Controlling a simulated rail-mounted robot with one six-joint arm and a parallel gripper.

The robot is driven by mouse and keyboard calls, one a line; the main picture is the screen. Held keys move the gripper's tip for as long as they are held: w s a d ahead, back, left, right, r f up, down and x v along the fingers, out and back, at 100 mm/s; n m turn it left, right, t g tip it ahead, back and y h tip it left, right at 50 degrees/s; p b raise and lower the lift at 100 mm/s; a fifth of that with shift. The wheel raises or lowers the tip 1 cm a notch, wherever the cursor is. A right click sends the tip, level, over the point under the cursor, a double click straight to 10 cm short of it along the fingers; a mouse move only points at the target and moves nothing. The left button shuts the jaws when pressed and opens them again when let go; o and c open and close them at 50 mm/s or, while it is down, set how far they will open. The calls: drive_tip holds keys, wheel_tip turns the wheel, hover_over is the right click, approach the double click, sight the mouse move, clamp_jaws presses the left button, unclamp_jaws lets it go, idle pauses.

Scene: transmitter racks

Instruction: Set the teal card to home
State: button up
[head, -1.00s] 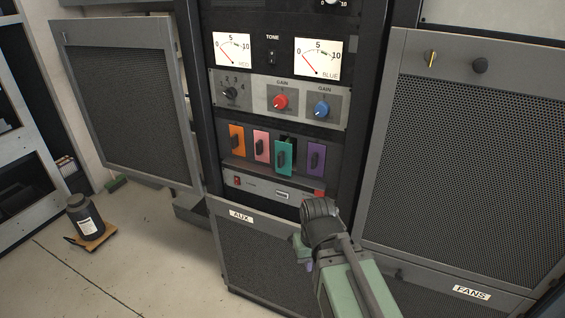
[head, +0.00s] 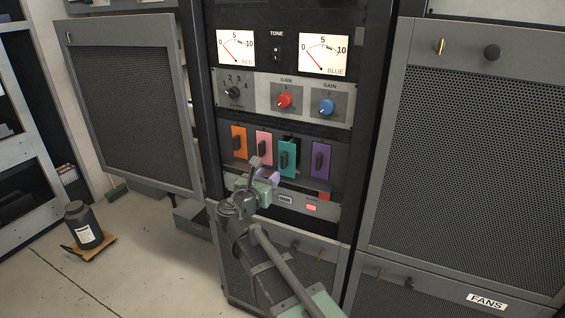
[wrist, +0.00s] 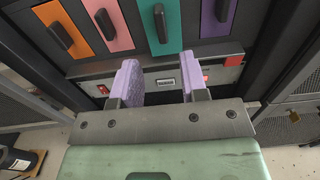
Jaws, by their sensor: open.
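The teal card (head: 287,158) is upright in the card row of the rack, third from the left, with a dark handle on its face. It stands a little forward of the row, with a dark gap above it. In the wrist view the teal card (wrist: 158,22) shows above and between my fingers. My gripper (head: 265,172) is open and empty, in front of and below the cards. In the wrist view its two purple-padded fingers (wrist: 160,80) are apart, pointing at the panel strip under the cards, and I see no contact with the teal card.
Orange (head: 239,142), pink (head: 264,147) and purple (head: 321,160) cards flank the teal one. Below is a strip with a lit red switch (head: 311,207). Gain knobs (head: 284,101) sit above. An open mesh door (head: 130,105) stands left, mesh panels right.

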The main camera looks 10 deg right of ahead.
sight(282, 161)
drive_tip(key=x, duration=1)
drive_tip(key=shift+f, duration=0.1)
clamp_jaws()
